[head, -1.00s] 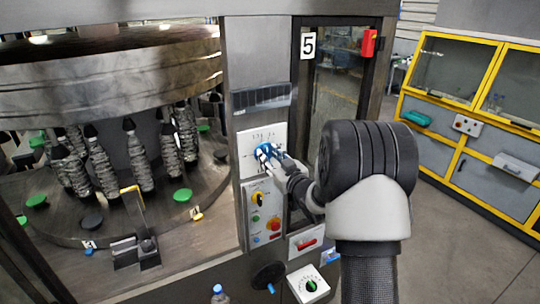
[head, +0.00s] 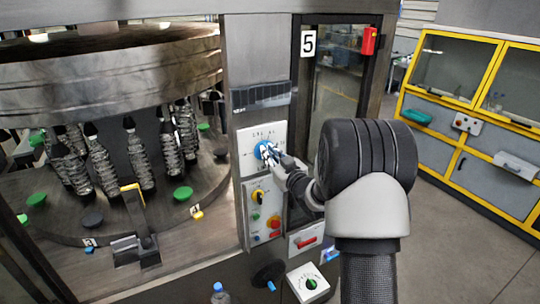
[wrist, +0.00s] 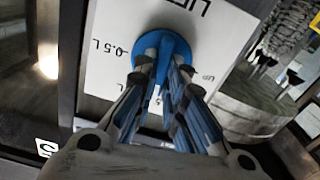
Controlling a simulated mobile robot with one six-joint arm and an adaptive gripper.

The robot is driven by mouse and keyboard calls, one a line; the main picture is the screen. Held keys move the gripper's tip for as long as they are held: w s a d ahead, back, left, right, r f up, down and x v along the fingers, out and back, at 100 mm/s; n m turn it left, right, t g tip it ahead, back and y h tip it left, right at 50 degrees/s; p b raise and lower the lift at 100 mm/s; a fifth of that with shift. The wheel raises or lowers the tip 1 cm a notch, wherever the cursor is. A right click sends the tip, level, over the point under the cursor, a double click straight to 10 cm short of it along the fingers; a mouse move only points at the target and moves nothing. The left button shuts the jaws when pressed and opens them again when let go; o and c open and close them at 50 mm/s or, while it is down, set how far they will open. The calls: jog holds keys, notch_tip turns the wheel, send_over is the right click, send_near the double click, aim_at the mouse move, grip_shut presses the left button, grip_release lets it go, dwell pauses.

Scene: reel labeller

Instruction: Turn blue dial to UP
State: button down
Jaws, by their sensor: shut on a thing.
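The blue dial (head: 262,149) is on a white plate (head: 246,163) on the grey machine column. In the wrist view the blue dial (wrist: 163,50) shows as a round disc, with the labels "0.5 L" and "UP" on the white plate (wrist: 108,82) around it. My gripper (head: 269,154) reaches it from the right. In the wrist view my gripper (wrist: 164,75) has its fingers closed on the dial's grip, which they mostly hide. I cannot tell exactly where the dial points.
Below the dial plate is a panel with a yellow switch (head: 258,195) and a red button (head: 275,223). A glass door marked 5 (head: 336,85) stands to the right. The carousel (head: 120,190) with several bottles is to the left.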

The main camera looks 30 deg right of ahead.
jog(key=shift+f+n+b, duration=0.15)
jog(key=shift+n+b, duration=0.15)
jog(key=shift+b, duration=0.35)
jog(key=n+b, duration=0.5)
jog(key=b, duration=0.2)
jog(key=n+b, duration=0.5)
jog(key=b, duration=0.3)
jog(key=n+b, duration=0.5)
jog(key=b, duration=0.3)
jog(key=shift+a+f+n, duration=0.25)
jog(key=shift+a+n, duration=0.05)
jog(key=shift+b, duration=0.35)
jog(key=c, duration=1.7)
grip_release()
jog(key=shift+o, duration=0.2)
